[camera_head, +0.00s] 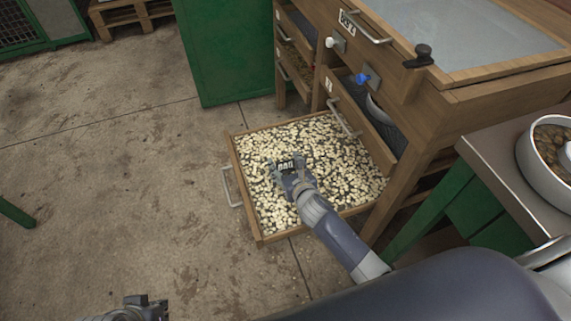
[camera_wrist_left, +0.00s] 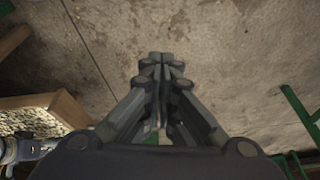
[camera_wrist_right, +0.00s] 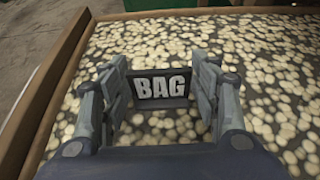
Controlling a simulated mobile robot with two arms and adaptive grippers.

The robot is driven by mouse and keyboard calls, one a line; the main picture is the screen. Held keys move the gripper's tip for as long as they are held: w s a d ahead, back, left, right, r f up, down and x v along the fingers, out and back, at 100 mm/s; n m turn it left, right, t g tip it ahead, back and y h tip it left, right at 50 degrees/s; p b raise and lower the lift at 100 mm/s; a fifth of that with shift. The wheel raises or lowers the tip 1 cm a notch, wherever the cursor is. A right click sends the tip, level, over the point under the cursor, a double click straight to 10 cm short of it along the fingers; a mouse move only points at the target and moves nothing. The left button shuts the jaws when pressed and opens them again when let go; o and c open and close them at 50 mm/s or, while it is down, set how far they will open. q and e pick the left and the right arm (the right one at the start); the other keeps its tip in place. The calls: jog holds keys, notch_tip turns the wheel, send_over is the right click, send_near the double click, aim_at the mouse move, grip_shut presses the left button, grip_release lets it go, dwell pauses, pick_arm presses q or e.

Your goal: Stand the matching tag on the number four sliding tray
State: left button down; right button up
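A dark tag (camera_wrist_right: 161,87) with white letters reading "BAG" stands upright between the fingers of my right gripper (camera_wrist_right: 160,88). The fingers sit at its two side edges and appear to hold it. In the head view the tag (camera_head: 290,165) is over the pulled-out wooden tray (camera_head: 247,205), full of pale beans; whether its lower edge touches the beans is unclear. The tray's rim also shows in the right wrist view (camera_wrist_right: 52,95). No number four is readable. My left gripper (camera_wrist_left: 162,62) is shut and empty over the floor, away from the tray.
A wooden cabinet (camera_head: 425,125) with labelled drawers, a blue knob (camera_head: 362,79) and a white knob (camera_head: 335,43) stands behind the tray. A green cabinet (camera_head: 222,50) is at the back. A table (camera_head: 505,165) with a white bowl (camera_head: 540,165) is at right.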

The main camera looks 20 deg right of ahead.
aim_at(286, 164)
dwell(0.3)
jog(key=shift+r, duration=0.25)
jog(key=p+v, duration=0.1)
jog(key=v, duration=0.2)
jog(key=shift+s+r+p, duration=0.15)
jog(key=shift+s+p, duration=0.15)
jog(key=shift+s, duration=0.05)
jog(key=p+v, duration=0.1)
jog(key=v, duration=0.5)
jog(key=shift+s+d+r+p, duration=0.1)
jog(key=shift+s+p, duration=0.25)
pick_arm(q)
jog(key=s+x, duration=0.1)
jog(key=x, duration=0.8)
jog(key=shift+d+f+g, duration=0.15)
jog(key=shift+f+g, duration=0.05)
jog(key=shift+g, duration=0.1)
pick_arm(e)
jog(key=shift+s+r, duration=0.25)
jog(key=shift+s, duration=0.45)
pick_arm(q)
jog(key=shift+s, duration=0.15)
pick_arm(e)
jog(key=shift+d, duration=0.1)
